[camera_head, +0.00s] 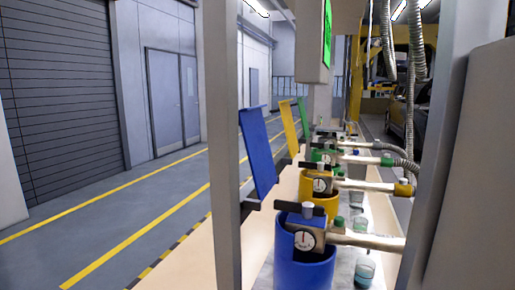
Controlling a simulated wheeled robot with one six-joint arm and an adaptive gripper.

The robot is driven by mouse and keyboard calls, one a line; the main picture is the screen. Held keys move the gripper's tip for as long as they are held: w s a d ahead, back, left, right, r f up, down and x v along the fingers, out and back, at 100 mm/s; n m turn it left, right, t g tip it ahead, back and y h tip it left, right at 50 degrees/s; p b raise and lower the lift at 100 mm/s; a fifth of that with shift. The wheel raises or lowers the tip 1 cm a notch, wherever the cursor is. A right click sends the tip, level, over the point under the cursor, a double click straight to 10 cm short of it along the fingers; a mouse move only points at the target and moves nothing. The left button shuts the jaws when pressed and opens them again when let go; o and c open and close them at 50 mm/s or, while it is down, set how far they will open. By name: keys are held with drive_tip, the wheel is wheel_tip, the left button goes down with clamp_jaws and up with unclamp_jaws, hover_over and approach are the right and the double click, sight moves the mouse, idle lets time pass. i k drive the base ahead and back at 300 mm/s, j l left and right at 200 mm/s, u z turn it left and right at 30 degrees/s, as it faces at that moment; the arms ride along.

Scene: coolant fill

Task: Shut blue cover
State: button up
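The blue cover (258,152) is a flat panel that stands up, tilted, to the left of the blue container (302,272). It is open, and its lower edge is near a dark bracket at the container's left side. The blue container is round, with a gauge and a pale nozzle fitting across its top. My gripper is not in view.
A yellow cover (290,128) and a green cover (303,117) also stand raised behind the blue one, beside a yellow container (319,197) and a green container. A grey post (222,150) rises close on the left. Small cups, one of them (364,270), stand right of the containers.

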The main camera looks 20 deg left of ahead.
sight(251, 121)
drive_tip(key=k+j+z, duration=0.4)
drive_tip(key=j, duration=0.2)
drive_tip(key=k+j+z, duration=0.35)
drive_tip(key=j, duration=0.15)
drive_tip(key=k+j, duration=0.1)
drive_tip(key=j, duration=0.3)
drive_tip(key=k+j+z, duration=0.1)
drive_tip(key=j, duration=0.3)
drive_tip(key=k+j, duration=0.1)
drive_tip(key=j, duration=0.25)
drive_tip(key=j+u, duration=0.2)
drive_tip(key=j, duration=0.3)
drive_tip(key=i+u, duration=0.1)
drive_tip(key=u, duration=0.35)
